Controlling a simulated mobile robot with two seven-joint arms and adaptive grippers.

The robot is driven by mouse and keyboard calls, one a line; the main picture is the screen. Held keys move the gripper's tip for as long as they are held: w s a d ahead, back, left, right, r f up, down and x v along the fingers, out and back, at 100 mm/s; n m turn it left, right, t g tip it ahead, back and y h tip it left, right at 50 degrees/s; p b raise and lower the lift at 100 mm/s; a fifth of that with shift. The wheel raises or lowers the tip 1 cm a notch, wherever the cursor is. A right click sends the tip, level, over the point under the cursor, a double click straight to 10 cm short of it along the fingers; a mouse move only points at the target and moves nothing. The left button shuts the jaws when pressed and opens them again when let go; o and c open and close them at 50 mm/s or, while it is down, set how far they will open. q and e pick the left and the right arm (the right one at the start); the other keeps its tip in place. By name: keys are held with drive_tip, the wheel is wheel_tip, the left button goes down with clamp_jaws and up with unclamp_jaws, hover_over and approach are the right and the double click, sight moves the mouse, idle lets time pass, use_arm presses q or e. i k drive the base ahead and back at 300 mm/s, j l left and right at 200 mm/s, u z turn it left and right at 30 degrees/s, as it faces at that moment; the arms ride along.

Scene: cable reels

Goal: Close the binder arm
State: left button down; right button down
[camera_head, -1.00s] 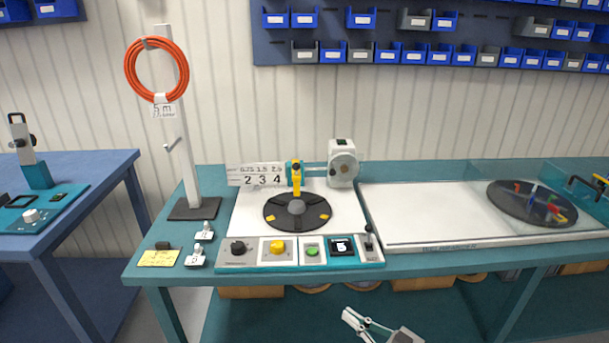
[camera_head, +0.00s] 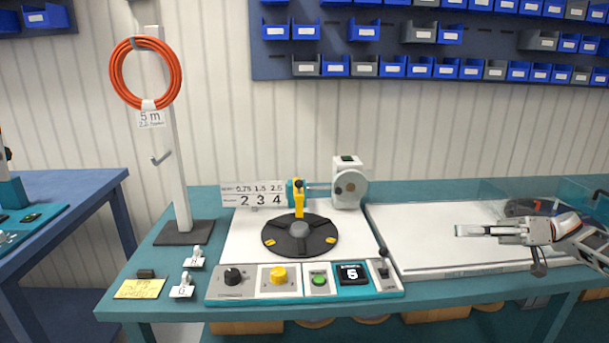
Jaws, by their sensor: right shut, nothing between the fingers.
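The winding machine (camera_head: 240,230) stands on the teal bench with a black round turntable (camera_head: 277,236) on its white top. A yellow upright piece (camera_head: 298,204) rises at the turntable's back edge beside a teal block. A white unit (camera_head: 348,170) with a round grey disc stands behind on the right, and a thin rod runs left from it. I cannot tell for sure which part is the binder arm. My right gripper (camera_head: 462,230) is shut and empty, well to the right of the machine, above the white board. My left gripper is out of view.
The control panel has a black knob (camera_head: 232,276), a yellow knob (camera_head: 278,275), a green button (camera_head: 319,281), a display (camera_head: 352,273) reading 5 and a small lever (camera_head: 382,254). An orange cable coil (camera_head: 117,70) hangs on a post at left. The white board (camera_head: 415,245) is mostly clear.

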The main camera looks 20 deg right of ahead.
sight(299, 196)
drive_tip(key=i, duration=1.3)
